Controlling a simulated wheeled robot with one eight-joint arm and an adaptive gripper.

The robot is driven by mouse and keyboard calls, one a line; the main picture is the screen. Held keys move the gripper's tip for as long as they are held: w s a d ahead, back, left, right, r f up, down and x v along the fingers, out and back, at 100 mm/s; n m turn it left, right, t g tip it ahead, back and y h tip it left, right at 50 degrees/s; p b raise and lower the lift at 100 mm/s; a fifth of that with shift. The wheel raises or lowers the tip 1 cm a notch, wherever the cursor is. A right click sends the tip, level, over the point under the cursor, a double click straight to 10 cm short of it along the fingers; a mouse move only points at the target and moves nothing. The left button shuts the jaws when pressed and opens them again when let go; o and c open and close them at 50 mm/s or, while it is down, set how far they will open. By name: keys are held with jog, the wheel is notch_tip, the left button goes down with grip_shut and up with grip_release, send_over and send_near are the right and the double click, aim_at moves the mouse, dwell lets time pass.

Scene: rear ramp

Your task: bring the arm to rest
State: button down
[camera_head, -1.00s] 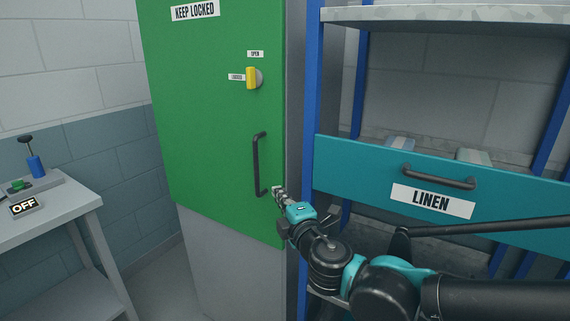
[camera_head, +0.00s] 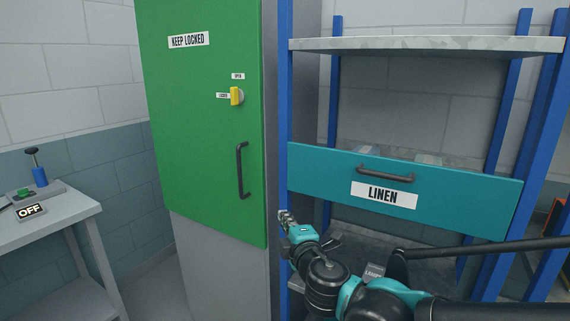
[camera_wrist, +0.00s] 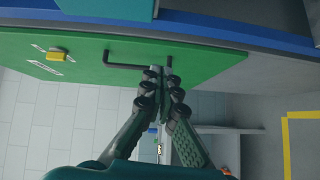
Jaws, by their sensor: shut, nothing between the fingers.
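The green door (camera_head: 200,130) looks shut, with a yellow knob (camera_head: 236,96) standing upright by the "LOCKED" label.
A teal drawer (camera_head: 320,178) labelled "LINEN" sits in a blue-posted rack right of the cabinet, close to my arm. A grey shelf (camera_head: 430,44) is above it. A grey table (camera_head: 60,218) with an "OFF" sign and a blue plunger stands at left. Floor shows between table and cabinet.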

jog(key=w+d+f+m+g+h, duration=0.2)
jog(key=d+f+m+g+h, duration=0.45)
jog(key=d+f+m, duration=0.8)
jog(key=s+d+f+m+g+y, duration=0.1)
jog(key=s+d+f+m+g, duration=0.3)
jog(key=f, duration=0.5)
jog(key=s+m+g, duration=0.2)
jog(key=s, duration=0.1)
jog(key=shift+d+f, duration=0.25)
jog(key=shift+y, duration=0.25)
